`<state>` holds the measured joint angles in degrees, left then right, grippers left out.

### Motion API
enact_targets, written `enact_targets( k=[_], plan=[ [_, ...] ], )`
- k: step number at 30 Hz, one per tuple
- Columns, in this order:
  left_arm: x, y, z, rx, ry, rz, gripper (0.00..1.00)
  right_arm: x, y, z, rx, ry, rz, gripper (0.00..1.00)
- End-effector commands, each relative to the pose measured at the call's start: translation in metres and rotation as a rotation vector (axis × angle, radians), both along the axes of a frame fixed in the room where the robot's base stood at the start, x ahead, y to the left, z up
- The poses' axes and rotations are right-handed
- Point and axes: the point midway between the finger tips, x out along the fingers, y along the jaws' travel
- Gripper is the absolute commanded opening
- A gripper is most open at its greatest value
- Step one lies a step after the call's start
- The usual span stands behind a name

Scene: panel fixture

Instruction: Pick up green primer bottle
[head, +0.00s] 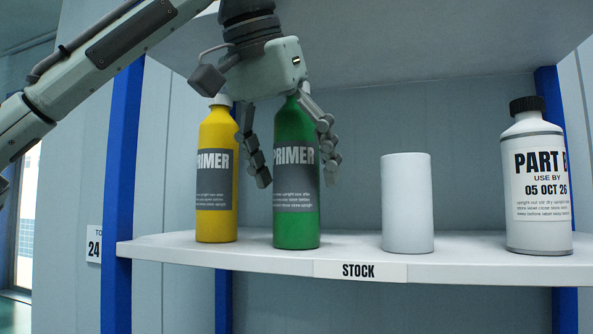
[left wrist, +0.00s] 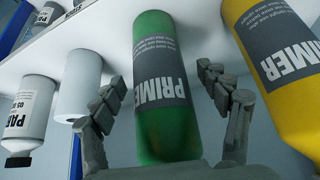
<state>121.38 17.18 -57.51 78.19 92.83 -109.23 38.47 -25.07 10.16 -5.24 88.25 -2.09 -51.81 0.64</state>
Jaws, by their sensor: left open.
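The green primer bottle (head: 296,222) stands upright on the white shelf, with a grey PRIMER label facing me. My left gripper (head: 296,170) comes down from above with one finger on each side of this bottle. Its fingers are open and hide part of the bottle's upper body. In the left wrist view the green bottle (left wrist: 165,60) runs between the two open fingers (left wrist: 165,100), with a visible gap on its right side; whether the left finger touches it I cannot tell. My right gripper is not in view.
A yellow primer bottle (head: 215,222) stands close to the left of the green one. To the right are a plain white cylinder (head: 407,205) and a white PART bottle (head: 538,235) with a black cap. The shelf (head: 190,250) has a STOCK label; another shelf (head: 440,40) is above.

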Motion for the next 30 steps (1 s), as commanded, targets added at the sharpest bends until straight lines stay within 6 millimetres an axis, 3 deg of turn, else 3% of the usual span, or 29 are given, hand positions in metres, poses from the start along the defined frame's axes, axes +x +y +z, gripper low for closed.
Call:
enact_targets(
  k=[3, 18, 30],
  plan=[
    [-0.0001, 0.0003, 0.0001, 0.000, 0.000, 0.000, 0.74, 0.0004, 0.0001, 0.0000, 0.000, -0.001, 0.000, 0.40],
    [-0.0001, 0.0005, 0.0003, 0.001, 0.000, 0.001, 0.12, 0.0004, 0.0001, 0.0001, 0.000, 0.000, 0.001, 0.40],
    [-0.0002, 0.0024, 0.0054, 0.000, -0.002, 0.001, 0.10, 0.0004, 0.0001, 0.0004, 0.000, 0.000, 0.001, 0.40]
  ],
)
